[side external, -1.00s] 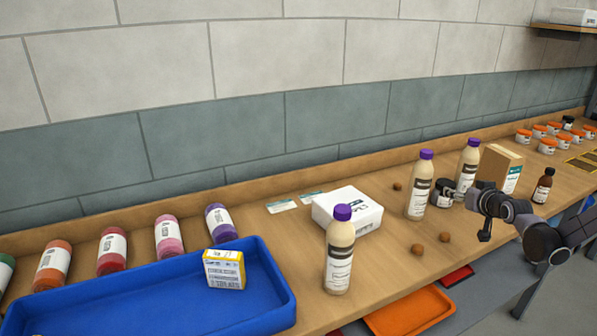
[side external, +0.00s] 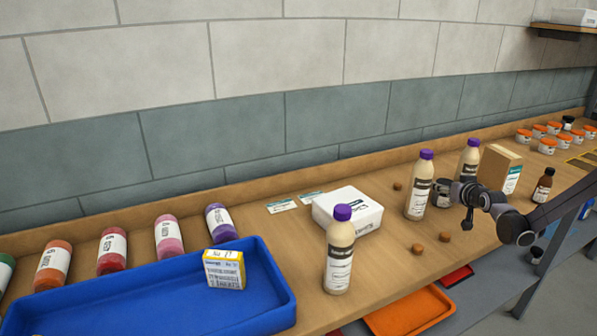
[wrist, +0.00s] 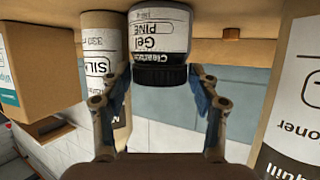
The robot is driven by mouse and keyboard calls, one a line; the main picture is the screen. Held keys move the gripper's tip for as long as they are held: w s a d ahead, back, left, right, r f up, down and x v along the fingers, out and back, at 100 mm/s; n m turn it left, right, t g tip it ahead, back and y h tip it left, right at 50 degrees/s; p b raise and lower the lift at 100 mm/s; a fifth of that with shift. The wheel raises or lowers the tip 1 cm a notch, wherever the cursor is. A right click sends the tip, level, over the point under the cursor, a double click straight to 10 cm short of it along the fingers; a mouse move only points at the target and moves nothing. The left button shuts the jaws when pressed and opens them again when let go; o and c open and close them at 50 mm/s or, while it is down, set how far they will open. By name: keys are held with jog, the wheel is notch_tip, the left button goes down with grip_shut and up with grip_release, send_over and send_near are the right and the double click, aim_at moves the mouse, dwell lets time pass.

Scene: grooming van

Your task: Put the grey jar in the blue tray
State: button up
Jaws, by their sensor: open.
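The grey jar (side external: 442,190), with a black lid and a white label, stands upright on the bench between two purple-capped bottles. My gripper (side external: 467,206) is just right of it, partly overlapping it in the side view. In the wrist view, which looks upside down, the jar (wrist: 160,36) lies straight ahead between the open fingers (wrist: 160,82), its label reading Gel PINE. The fingertips reach about its lid in the picture; I cannot tell whether they touch it. The blue tray (side external: 140,290) is at the front left, with a yellow-and-white box in it.
Purple-capped bottles (side external: 419,186) (side external: 470,160) flank the jar closely. A cardboard box (side external: 500,168) and brown bottle (side external: 543,186) stand to the right. Another capped bottle (side external: 340,255) and a white box (side external: 346,208) stand between jar and tray. The tray's left part is clear.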

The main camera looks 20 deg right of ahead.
jog(key=c, duration=1.1)
jog(key=shift+o, duration=0.2)
jog(key=shift+r, duration=0.15)
